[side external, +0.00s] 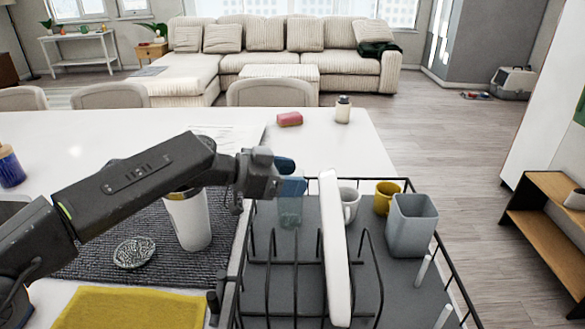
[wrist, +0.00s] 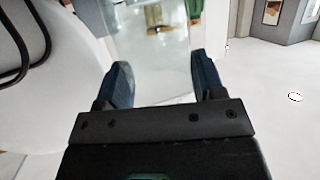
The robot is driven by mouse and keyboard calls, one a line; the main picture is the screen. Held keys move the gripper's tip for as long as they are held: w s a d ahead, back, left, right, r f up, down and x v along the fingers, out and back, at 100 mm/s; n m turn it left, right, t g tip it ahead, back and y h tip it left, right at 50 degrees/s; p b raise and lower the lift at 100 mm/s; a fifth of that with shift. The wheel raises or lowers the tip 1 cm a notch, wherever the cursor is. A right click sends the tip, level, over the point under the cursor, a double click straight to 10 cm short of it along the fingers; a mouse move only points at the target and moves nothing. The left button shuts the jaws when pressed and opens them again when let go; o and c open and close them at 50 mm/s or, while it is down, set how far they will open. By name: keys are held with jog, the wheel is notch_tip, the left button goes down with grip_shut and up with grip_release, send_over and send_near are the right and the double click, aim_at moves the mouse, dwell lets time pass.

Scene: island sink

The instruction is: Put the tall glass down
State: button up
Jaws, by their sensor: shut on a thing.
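The tall glass (side external: 290,210) is clear and bluish and looks upright in the side view. My gripper (side external: 287,175) is shut on its upper part, with its blue fingers at the sides of the glass. The glass is over the back left part of the dish rack (side external: 262,285); I cannot tell whether its base touches the rack floor. In the wrist view my gripper (wrist: 162,75) has its two fingers on either side of the see-through glass (wrist: 155,78). A white plate (side external: 334,250) stands on edge in the rack, to the right of the glass.
A white mug (side external: 348,203), a yellow mug (side external: 385,198) and a grey cup (side external: 411,225) are in the rack's right back part. Black wire dividers (side external: 296,263) stand in front of the glass. A white tumbler (side external: 188,222) stands on the dark mat (side external: 90,262) to the left.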

jog(key=shift+f, duration=0.1)
jog(key=o, duration=1.4)
jog(key=v, duration=0.3)
jog(key=shift+w, duration=0.1)
jog(key=shift+r, duration=3.6)
